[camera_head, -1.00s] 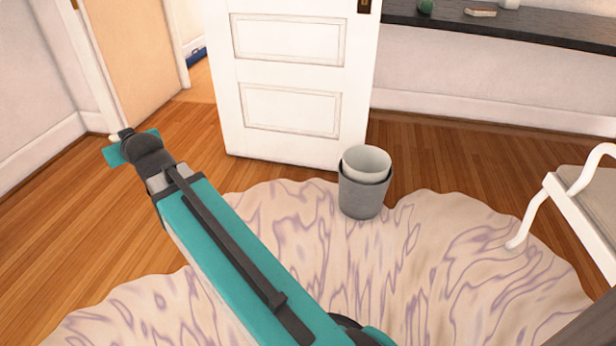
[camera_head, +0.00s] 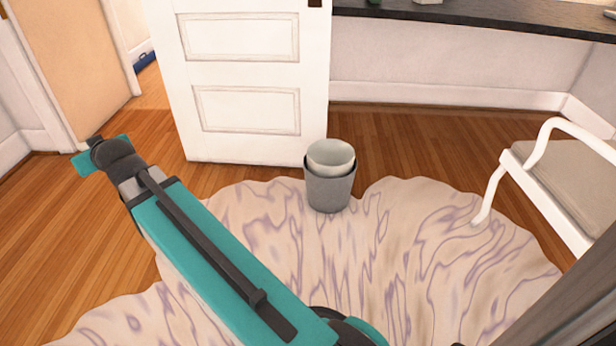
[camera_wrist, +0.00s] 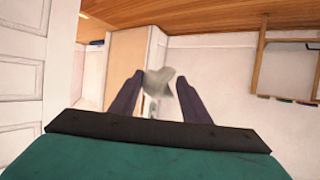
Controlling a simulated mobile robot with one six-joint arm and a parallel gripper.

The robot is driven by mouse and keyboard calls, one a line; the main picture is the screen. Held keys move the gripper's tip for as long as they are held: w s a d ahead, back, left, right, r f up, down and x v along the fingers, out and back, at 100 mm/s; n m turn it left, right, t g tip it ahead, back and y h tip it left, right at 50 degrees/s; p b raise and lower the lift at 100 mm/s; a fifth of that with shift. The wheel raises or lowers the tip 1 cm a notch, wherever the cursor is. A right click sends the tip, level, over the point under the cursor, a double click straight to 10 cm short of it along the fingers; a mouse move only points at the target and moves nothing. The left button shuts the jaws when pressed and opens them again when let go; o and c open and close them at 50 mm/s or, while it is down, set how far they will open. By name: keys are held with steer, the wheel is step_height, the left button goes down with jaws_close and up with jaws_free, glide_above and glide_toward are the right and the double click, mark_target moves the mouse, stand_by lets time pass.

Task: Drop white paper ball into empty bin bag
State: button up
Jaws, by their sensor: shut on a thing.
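A grey bin (camera_head: 329,193) with a pale bag or liner (camera_head: 331,155) at its rim stands upright at the rug's far edge, near the white door, in the head view. No ball shows inside it from here. My gripper (camera_wrist: 158,92) in the wrist view is shut on a crumpled white paper ball (camera_wrist: 159,82) between its two dark fingers. In the head view my arm reaches to the left, apart from the bin, and the gripper's fingers and the ball are hidden behind it.
A white panelled door (camera_head: 250,80) stands just behind the bin. A white-armed chair (camera_head: 560,170) is at the right. A wavy patterned rug (camera_head: 400,260) covers the floor in front. A dark shelf (camera_head: 470,22) runs along the back wall. Wooden floor (camera_head: 60,220) is clear at the left.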

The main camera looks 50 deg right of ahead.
steer(key=s+d+f+m+h+b, duration=0.1)
steer(key=d+f, duration=0.4)
steer(key=d, duration=0.9)
steer(key=d+f+h, duration=0.1)
steer(key=d+f, duration=0.3)
steer(key=d, duration=0.9)
steer(key=s+d+f+m+b, duration=0.1)
steer(key=d+f, duration=0.4)
steer(key=d, duration=0.9)
steer(key=s+d+f+m+h, duration=0.1)
steer(key=s+d+f, duration=0.3)
steer(key=s+d, duration=0.4)
steer(key=s+d+f+m+h, duration=0.1)
steer(key=s+d+f, duration=0.2)
steer(key=s+d, duration=0.5)
steer(key=s+d+f+g+h+b, duration=0.1)
steer(key=s+d+f, duration=0.3)
steer(key=d, duration=1.5)
steer(key=shift+s+d+f+m+h, duration=0.3)
steer(key=shift+s+d+m, duration=0.1)
steer(key=shift+s, duration=1.8)
steer(key=shift+f, duration=0.1)
steer(key=shift+f+b, duration=0.45)
steer(key=shift+f, duration=2.5)
